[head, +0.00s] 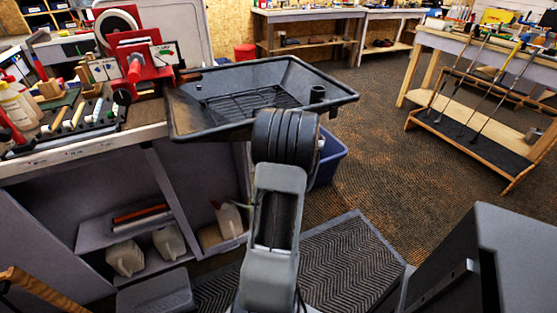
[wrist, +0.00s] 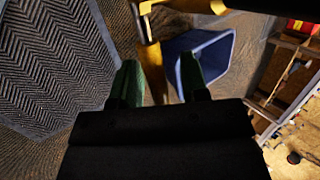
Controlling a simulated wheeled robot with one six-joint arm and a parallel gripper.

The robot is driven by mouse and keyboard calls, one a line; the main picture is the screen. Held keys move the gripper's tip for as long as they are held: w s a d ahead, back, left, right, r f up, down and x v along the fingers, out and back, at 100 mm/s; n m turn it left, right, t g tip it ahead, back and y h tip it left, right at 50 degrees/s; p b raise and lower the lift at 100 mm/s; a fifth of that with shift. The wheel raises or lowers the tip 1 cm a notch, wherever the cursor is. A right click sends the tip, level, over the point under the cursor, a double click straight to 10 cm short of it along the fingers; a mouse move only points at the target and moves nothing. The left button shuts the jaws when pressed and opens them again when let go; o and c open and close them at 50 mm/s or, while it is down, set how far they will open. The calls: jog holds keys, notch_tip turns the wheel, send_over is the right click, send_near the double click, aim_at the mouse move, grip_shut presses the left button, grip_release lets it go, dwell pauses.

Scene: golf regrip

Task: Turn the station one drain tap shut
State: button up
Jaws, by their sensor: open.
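In the wrist view a brass-coloured drain tap (wrist: 151,60), with a yellow part (wrist: 200,5) reaching right at the top edge, shows just ahead of my gripper (wrist: 160,72). The two green fingers are open, one on each side of the tap's lower length in the picture. I cannot tell whether either finger touches it. The black tray (head: 340,93) of the bench station stands in the head view. My arm reaches towards its near side and hides the gripper there; the tap does not show in that view.
A blue bin (head: 326,160) stands on the floor under the tray and also shows behind the fingers in the wrist view (wrist: 215,45). A chevron mat (head: 330,265) lies nearby. A crowded bench (head: 85,145) is at left, a club rack (head: 460,165) at right. Carpet between is clear.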

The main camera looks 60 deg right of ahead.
jog(key=s+a+r, duration=0.1)
jog(key=s+a, duration=0.1)
jog(key=s, duration=0.5)
jog(key=s+a+r, duration=0.2)
jog(key=s, duration=0.4)
jog(key=shift+s+a+r, duration=0.25)
jog(key=shift+s+a, duration=0.1)
jog(key=shift+a, duration=0.05)
